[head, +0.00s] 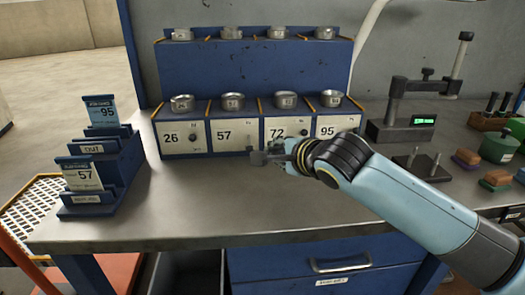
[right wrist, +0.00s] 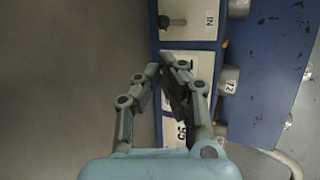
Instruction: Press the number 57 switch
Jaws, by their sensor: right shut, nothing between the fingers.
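The number 57 panel (head: 228,135) is a cream face on the lower front of a blue rack, between the 26 panel (head: 180,138) and the 72 panel (head: 280,128). A dark knob (head: 193,133) sticks out of the 26 panel. My right gripper (head: 260,157) is shut and empty, just in front of the lower edges of the 57 and 72 panels. In the right wrist view the fingers (right wrist: 165,72) overlap a middle panel, and a knob (right wrist: 175,22) shows above them. Contact cannot be told. My left gripper is out of view.
Metal cups (head: 182,103) stand on the rack's ledges. A blue card holder (head: 100,190) with cards 95 and 57 is at left. A stand with a green display (head: 423,120) and a spiked plate (head: 420,165) are at right. The bench front (head: 190,215) is clear.

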